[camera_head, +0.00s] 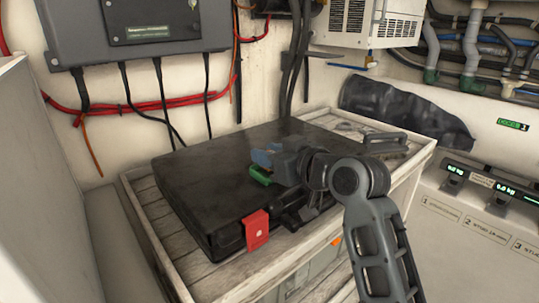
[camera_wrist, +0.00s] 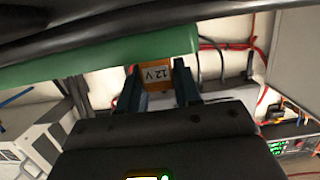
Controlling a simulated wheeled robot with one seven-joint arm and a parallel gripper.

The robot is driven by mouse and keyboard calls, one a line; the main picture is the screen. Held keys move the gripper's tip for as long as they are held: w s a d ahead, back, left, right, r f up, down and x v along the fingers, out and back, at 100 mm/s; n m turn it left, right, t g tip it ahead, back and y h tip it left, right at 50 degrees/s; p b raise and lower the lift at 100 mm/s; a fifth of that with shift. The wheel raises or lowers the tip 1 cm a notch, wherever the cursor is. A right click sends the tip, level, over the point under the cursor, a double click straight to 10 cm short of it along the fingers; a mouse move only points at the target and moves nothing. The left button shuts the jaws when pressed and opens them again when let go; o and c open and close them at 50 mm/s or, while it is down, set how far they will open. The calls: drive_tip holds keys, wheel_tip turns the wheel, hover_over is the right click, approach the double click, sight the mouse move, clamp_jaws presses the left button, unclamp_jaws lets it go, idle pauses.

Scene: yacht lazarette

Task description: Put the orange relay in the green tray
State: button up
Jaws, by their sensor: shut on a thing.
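My gripper (camera_head: 268,165) is above the black case, near the middle of the head view. In the wrist view, the orange relay (camera_wrist: 155,75), marked "12 V", sits between my two fingers (camera_wrist: 158,88), which are shut on it. The relay is hidden in the head view. A small green piece (camera_head: 260,175) shows at the fingertips in the head view. A long rounded green thing (camera_wrist: 100,52) crosses the upper left of the wrist view, close to the fingers. I cannot tell whether either is the green tray; no whole tray is clear.
The black case (camera_head: 190,175) with a red latch (camera_head: 256,230) lies on a pale slatted bench (camera_head: 150,205). A dark bag (camera_head: 400,110) lies behind at right. A grey box (camera_head: 140,30) with hanging cables is on the wall. A small orange spot (camera_head: 336,241) shows by the bench front.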

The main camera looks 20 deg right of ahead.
drive_tip(key=shift+f, duration=0.3)
drive_tip(key=o, duration=1)
drive_tip(key=shift+r, duration=0.15)
drive_tip(key=v, duration=1.2)
drive_tip(key=shift+b, duration=0.35)
